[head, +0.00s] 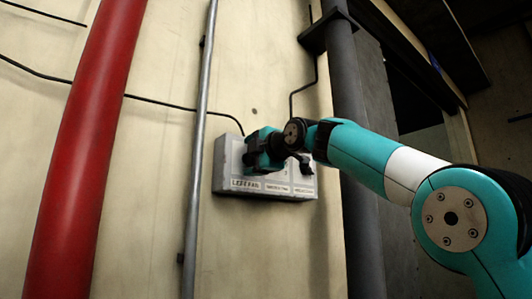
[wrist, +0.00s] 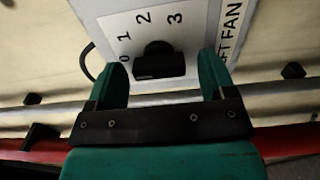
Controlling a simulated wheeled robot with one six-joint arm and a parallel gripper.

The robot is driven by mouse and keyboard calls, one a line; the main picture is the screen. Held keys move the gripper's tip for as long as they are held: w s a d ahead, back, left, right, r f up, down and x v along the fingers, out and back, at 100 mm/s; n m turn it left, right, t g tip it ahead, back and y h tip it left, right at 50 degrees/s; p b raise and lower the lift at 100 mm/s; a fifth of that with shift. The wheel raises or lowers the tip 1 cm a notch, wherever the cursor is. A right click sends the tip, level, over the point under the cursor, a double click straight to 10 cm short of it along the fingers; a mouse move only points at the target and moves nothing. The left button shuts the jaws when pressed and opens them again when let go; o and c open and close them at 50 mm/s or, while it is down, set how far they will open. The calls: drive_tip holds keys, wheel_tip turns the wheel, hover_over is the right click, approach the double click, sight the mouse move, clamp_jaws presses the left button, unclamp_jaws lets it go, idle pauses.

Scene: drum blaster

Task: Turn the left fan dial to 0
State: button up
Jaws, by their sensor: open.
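The left fan dial (wrist: 158,60) is a black knob on a light grey panel in the wrist view. The numbers 0, 1, 2 and 3 curve around it, with 0 at its left. Its bar lies roughly level in the picture, one end toward the 0 side; I cannot tell which end is the pointer. My gripper (wrist: 163,68) is open, one teal finger on each side of the dial, with visible gaps. In the head view my gripper (head: 262,152) is in front of the left part of the grey control box (head: 226,178) and hides the dial.
A grey pipe (head: 200,130) runs up the wall just left of the box, and a thick red pipe (head: 88,140) stands farther left. A dark pipe (head: 352,130) stands to the right, behind my arm. Black cables (head: 165,103) run along the wall.

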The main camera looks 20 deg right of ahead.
drive_tip(key=b+v, duration=0.6)
drive_tip(key=v, duration=1.1)
drive_tip(key=shift+b, duration=0.4)
drive_tip(key=s+a+f+m+g, duration=0.1)
drive_tip(key=a+f+m+g, duration=0.2)
drive_tip(key=f, duration=0.8)
drive_tip(key=s+a+f+m+g, duration=0.1)
drive_tip(key=a+f+m+g, duration=0.2)
drive_tip(key=f, duration=0.7)
drive_tip(key=s+a+f+m+g, duration=0.1)
drive_tip(key=a+f+m+g, duration=0.15)
drive_tip(key=f, duration=0.85)
drive_tip(key=s+f+m+g+h, duration=0.1)
drive_tip(key=s+f+m+g, duration=0.5)
drive_tip(key=s+f, duration=1.4)
wheel_tip(320, 180, down, 3)
drive_tip(key=a+g, duration=0.1)
drive_tip(key=g, duration=0.1)
drive_tip(key=shift+r+g, duration=0.15)
drive_tip(key=shift+g, duration=0.2)
drive_tip(key=shift+w, duration=0.1)
